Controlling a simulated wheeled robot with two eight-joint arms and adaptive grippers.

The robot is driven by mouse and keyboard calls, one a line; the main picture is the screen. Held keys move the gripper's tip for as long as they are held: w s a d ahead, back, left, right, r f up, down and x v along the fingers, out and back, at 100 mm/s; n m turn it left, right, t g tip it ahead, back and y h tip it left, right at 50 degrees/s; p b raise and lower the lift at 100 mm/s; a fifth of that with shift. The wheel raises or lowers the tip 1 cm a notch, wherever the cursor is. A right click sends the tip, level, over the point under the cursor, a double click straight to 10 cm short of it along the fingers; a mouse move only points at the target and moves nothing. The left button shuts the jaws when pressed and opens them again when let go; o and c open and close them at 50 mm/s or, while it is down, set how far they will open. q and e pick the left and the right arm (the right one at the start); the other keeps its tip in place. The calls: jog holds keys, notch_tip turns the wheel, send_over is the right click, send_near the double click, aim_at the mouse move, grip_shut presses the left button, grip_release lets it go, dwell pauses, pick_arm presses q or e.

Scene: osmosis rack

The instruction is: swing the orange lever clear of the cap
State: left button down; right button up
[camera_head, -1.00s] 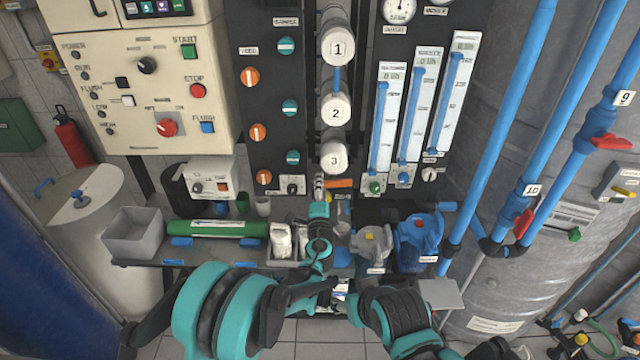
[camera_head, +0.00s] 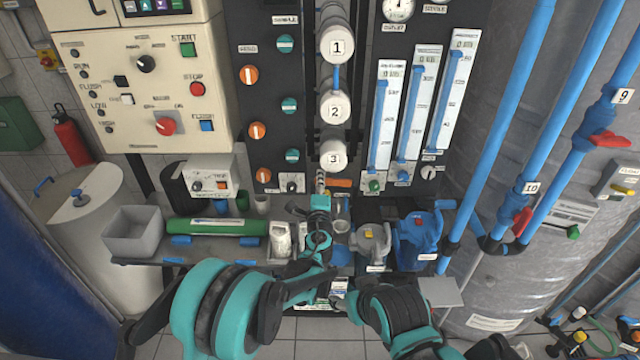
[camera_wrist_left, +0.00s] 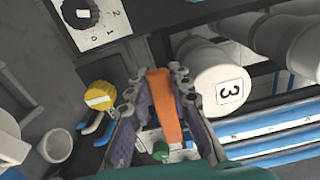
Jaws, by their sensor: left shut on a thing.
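The orange lever (camera_head: 339,183) is just below the white cap numbered 3 (camera_head: 333,157) in the head view. In the left wrist view the orange lever (camera_wrist_left: 163,103) runs between the two fingers, and cap 3 (camera_wrist_left: 214,78) is just right of them. My left gripper (camera_head: 320,183) is shut on the lever; it also shows in the left wrist view (camera_wrist_left: 158,92). One finger lies between the lever and the cap's side. I cannot tell whether that finger touches the cap.
Caps 2 (camera_head: 334,108) and 1 (camera_head: 337,45) are stacked above cap 3. Flow meters (camera_head: 420,115) stand to the right. A blue pump housing (camera_head: 418,238), a grey bin (camera_head: 134,231) and a green cylinder (camera_head: 215,227) are on the shelf below.

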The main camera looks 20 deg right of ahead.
pick_arm(q)
jog(key=shift+r+m, duration=0.2)
jog(key=shift+m, duration=0.4)
jog(key=c, duration=1.4)
grip_release()
jog(key=shift+o, duration=0.2)
jog(key=v, duration=0.8)
